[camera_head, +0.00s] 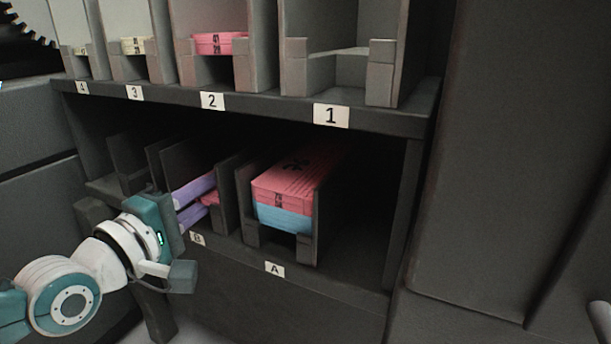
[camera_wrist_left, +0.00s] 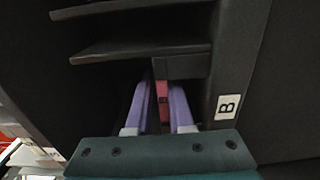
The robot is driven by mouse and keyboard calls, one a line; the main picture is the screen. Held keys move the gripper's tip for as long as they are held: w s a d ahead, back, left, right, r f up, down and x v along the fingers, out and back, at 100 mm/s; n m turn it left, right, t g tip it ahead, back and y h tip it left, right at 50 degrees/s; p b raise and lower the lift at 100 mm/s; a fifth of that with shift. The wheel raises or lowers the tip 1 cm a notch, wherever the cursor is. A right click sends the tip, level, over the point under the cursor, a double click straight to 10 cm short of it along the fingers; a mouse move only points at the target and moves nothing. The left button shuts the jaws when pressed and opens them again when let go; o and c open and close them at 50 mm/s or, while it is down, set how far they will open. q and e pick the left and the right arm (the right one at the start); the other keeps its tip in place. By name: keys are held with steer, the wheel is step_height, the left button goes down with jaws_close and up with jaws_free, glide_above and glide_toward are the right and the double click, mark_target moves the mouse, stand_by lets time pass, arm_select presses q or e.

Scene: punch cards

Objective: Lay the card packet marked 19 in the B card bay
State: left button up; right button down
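The B card bay (camera_head: 228,190) is on the lower shelf, above the B label (camera_head: 197,239). A red packet (camera_head: 210,198) lies low inside it, only its end showing; its number is not readable. The packet also shows in the left wrist view (camera_wrist_left: 163,97) with a small dark mark. My left gripper (camera_head: 206,193) is at the mouth of this bay, its two purple fingers one above the other. In the left wrist view the fingers stand apart with the packet between or just beyond their tips, and a dark gap shows above it. My right gripper is out of view.
Bay A, to the right, holds a red packet (camera_head: 285,185) on a blue packet (camera_head: 284,217). Thin dark dividers (camera_head: 252,215) separate the bays. The upper shelf (camera_head: 390,120) has numbered bays; bay 2 holds pink packets (camera_head: 219,43), and bay 1 looks empty.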

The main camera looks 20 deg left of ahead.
arm_select(q)
steer(key=o, duration=0.4)
steer(key=shift+s, duration=0.1)
steer(key=shift+s+r+p, duration=0.1)
steer(key=shift+s+p, duration=0.2)
steer(key=shift+p, duration=0.05)
steer(key=s+p, duration=0.3)
steer(key=s, duration=0.6)
steer(key=shift+a+p, duration=0.35)
